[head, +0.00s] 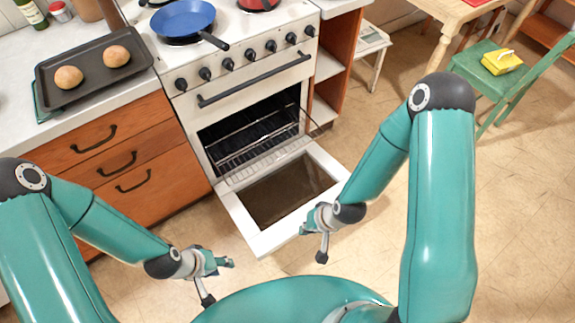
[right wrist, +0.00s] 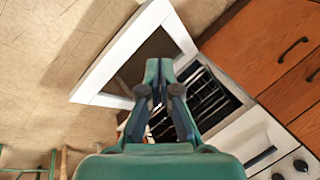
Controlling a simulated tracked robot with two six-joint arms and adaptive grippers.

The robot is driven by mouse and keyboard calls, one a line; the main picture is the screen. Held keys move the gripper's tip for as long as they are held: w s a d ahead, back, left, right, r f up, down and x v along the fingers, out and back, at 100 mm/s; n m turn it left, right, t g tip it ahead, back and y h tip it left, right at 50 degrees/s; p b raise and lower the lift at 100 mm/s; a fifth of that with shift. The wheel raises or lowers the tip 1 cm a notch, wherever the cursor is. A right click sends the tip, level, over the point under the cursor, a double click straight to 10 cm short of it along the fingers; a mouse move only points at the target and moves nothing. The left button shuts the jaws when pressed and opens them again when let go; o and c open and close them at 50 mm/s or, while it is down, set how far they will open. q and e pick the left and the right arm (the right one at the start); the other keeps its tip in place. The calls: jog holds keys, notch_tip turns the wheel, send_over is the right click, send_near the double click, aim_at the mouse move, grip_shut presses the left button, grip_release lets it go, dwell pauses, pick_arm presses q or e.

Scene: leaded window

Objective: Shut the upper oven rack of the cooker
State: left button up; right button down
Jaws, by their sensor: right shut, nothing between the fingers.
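The white cooker (head: 180,78) stands at the back with its oven door (head: 240,212) folded down and open. A wire oven rack (head: 268,152) sticks partly out of the oven opening, above the inner end of the door; more wire bars show inside the dark cavity. The rack bars also show in the right wrist view (right wrist: 208,92). My right gripper (head: 305,229) is shut and empty near the door's outer right corner, apart from the rack; its fingers show in the right wrist view (right wrist: 160,66). My left gripper (head: 230,264) is left of the door, low; its jaw state is unclear.
A blue pan (head: 183,18) sits on the hob. A dark tray (head: 95,68) with two buns lies on the counter at left. The oven handle (head: 255,80) crosses the cooker front. A green chair (head: 488,66) stands at right. Floor between is clear.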

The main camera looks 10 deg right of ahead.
jog(key=w+d+f+m+t+b, duration=0.3)
jog(key=w+f+b, duration=0.4)
jog(key=w+b, duration=0.3)
jog(key=w+d+f+m+t+b, duration=0.35)
jog(key=w+f+b, duration=0.4)
jog(key=b, duration=0.55)
jog(key=w+d+f+m+t+b, duration=0.2)
jog(key=w+f+m+t+b, duration=0.15)
jog(key=w+f+b, duration=0.5)
jog(key=w+a+f+b, duration=0.1)
jog(key=w+a+b, duration=0.1)
jog(key=w, duration=0.4)
jog(key=w+a+f+b, duration=0.1)
jog(key=w+a+b, duration=0.1)
jog(key=w+b, duration=0.3)
jog(key=shift+w+a+f+g, duration=0.15)
jog(key=shift+w+f+g, duration=0.25)
jog(key=shift+w, duration=0.5)
jog(key=shift+r, duration=0.1)
